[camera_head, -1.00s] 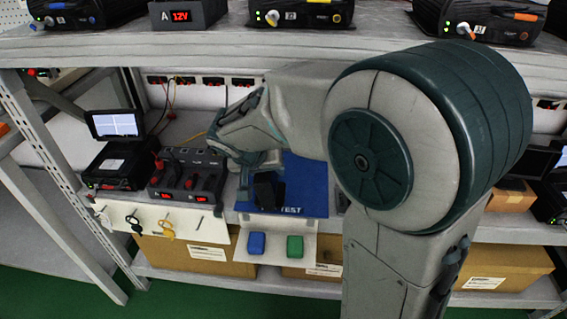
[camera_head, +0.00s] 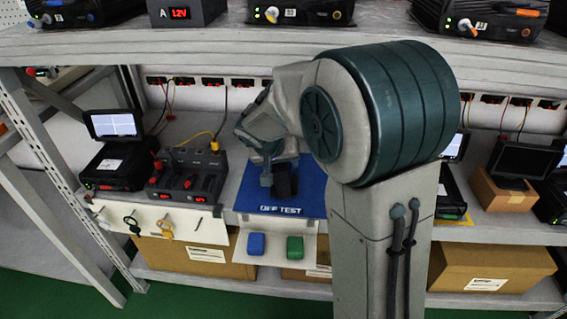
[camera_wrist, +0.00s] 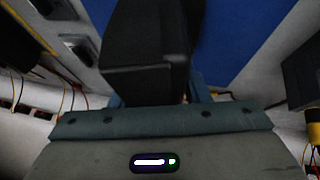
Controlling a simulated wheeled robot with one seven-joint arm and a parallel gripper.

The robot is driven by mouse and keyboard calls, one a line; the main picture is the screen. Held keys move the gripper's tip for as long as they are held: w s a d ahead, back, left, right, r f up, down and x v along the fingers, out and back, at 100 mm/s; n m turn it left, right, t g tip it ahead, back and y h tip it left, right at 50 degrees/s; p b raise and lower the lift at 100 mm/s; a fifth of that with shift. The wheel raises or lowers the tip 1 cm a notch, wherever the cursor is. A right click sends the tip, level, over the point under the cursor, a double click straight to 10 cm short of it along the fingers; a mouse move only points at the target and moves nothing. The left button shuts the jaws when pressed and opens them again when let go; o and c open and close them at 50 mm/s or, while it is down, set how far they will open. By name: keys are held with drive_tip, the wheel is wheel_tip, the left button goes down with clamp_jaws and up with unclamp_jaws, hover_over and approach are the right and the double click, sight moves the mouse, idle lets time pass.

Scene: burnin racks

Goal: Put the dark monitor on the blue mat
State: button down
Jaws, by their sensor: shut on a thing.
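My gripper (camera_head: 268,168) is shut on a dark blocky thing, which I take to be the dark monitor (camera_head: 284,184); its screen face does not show. The wrist view shows it as a black block (camera_wrist: 150,50) held in front of the palm. The blue mat (camera_head: 312,190), with white lettering at its front edge, lies on the shelf below and behind the held monitor. It also fills part of the wrist view (camera_wrist: 245,35). I cannot tell whether the monitor touches the mat. My fingertips are mostly hidden.
Left of the mat stand a dark unit with red switches (camera_head: 188,175) and a lit monitor (camera_head: 113,125). Another dark-screened monitor (camera_head: 522,160) stands by a cardboard box (camera_head: 503,195) at right. Blue (camera_head: 256,244) and green (camera_head: 295,246) pieces sit below the mat. The upper shelf overhangs.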

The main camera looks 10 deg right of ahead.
drive_tip(key=shift+f, duration=0.1)
drive_tip(key=c, duration=0.8)
unclamp_jaws()
